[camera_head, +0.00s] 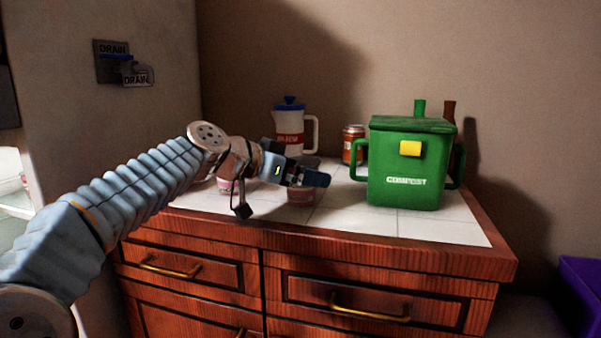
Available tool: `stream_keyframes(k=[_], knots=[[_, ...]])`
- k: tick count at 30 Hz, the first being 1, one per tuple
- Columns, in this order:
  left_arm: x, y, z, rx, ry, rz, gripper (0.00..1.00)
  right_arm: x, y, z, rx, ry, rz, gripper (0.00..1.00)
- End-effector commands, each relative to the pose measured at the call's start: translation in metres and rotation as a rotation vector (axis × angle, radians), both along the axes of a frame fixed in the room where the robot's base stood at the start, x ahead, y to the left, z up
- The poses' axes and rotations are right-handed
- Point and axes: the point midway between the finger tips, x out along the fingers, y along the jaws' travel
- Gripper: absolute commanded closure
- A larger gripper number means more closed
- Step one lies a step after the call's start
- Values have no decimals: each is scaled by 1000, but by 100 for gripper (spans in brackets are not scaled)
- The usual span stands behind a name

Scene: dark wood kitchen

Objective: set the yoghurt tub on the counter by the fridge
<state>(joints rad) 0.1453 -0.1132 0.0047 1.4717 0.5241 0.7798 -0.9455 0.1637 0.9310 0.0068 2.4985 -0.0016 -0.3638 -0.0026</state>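A small tub with a pinkish lower part (301,197) stands on the white tiled counter top (350,213), partly hidden by my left gripper. A second pink and white tub (226,187) shows to the left, partly behind my arm. I cannot tell which one is the yoghurt tub. My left gripper (318,179) reaches in from the left, its dark blue fingers at the top of the first tub. I cannot tell whether the fingers are shut on it. A tall pale panel (110,130), perhaps the fridge side, stands left of the counter. My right gripper is out of view.
A green compost bin (405,175) stands right of the gripper. A white jug with a blue lid (289,137), an orange-red can (352,145) and bottles stand behind. Bare tiles lie along the front right. A purple container (580,295) is at lower right.

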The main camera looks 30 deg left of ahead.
Motion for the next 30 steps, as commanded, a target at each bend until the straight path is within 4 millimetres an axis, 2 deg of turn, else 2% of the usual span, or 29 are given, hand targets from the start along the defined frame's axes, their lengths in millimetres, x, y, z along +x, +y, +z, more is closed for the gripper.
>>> stream_keyframes(k=[5,8,15,21,30], knots=[[-3,2,4,1,-1,1,1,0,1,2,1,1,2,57],[-18,8,10,1,-4,2,1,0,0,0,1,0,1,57],[-67,29,29,0,-4,2,1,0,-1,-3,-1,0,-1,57],[-95,41,40,0,-1,2,1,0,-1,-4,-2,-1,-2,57],[-104,45,43,0,0,0,1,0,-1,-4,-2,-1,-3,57]])
